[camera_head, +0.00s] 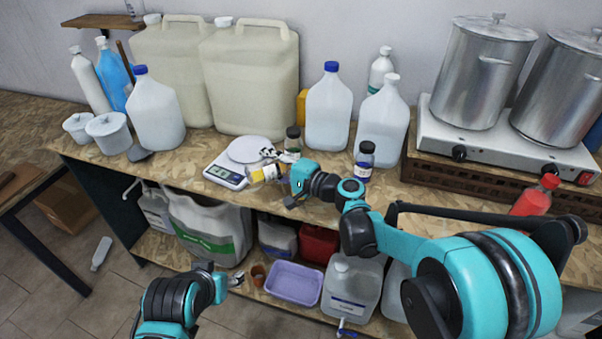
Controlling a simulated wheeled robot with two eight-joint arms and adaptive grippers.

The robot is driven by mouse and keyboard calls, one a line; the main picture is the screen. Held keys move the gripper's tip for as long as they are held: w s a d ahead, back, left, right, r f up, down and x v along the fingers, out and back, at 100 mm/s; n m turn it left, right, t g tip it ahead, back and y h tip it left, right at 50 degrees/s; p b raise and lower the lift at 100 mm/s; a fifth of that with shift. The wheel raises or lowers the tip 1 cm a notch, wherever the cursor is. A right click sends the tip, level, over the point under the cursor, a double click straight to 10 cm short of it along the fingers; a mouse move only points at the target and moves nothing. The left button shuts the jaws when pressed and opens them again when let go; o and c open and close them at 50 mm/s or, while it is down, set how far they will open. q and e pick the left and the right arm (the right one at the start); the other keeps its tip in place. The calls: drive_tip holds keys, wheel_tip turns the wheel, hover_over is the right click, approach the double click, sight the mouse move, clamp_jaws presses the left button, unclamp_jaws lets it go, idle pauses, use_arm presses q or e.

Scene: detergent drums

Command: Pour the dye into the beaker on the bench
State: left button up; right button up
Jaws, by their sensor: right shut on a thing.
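My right gripper (273,162) is shut on a small bottle with a yellow and white label (261,174). The bottle lies tilted nearly on its side just above the bench, at the right edge of a digital scale (224,177) with a round white pan (250,149). The gripper hides part of the bottle, and I cannot tell whether liquid leaves it. I cannot make out a beaker clearly. My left gripper (236,281) is low in front of the bench, away from the bottle; its fingers are too small to read.
Small dark-capped bottles stand behind the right gripper (293,139) and to its right (365,161). Large jugs (250,80) line the back. A hot plate (480,140) with metal pots is at right. A lilac basket (294,284) sits on the lower shelf.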

drive_tip(key=n+h+p, duration=0.2)
drive_tip(key=n, duration=0.1)
drive_tip(key=f+n+h+p, duration=0.1)
drive_tip(key=n, duration=0.1)
drive_tip(key=shift+s+a+p, duration=0.25)
drive_tip(key=shift+a+p, duration=0.05)
idle(0.4)
idle(1.5)
